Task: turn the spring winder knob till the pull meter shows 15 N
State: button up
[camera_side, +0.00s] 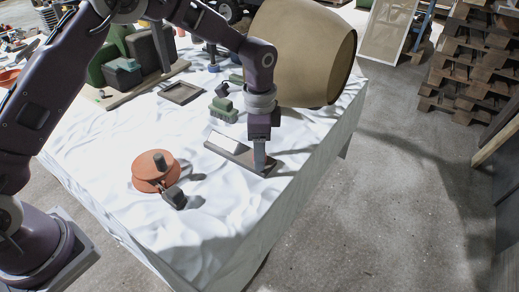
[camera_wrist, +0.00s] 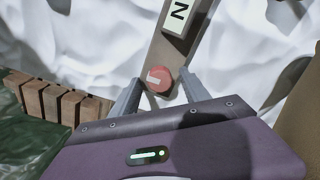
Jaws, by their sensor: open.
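The red round knob (camera_wrist: 158,79) with a white mark sits on a grey-brown bar (camera_wrist: 165,50) in the wrist view. A white label with a black "N" (camera_wrist: 180,14) is on the same bar; no reading shows. My gripper (camera_wrist: 160,85) is open, with one finger on each side of the knob; I cannot tell if they touch it. In the side view my gripper (camera_side: 263,163) points down at the near end of the flat bar-like unit (camera_side: 228,147). The knob is hidden there behind the fingers.
A red-orange round device (camera_side: 148,178) with a dark grip stands on the white cloth (camera_side: 110,195) at left. Small green blocks (camera_side: 222,112), a shallow tray (camera_side: 181,92) and a large tan barrel (camera_side: 300,55) lie behind. Wooden blocks (camera_wrist: 60,101) show in the wrist view.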

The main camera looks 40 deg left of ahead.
grip_shut()
jog(key=shift+n, duration=0.4)
jog(key=n, duration=0.3)
jog(key=shift+n, duration=1.9)
grip_release()
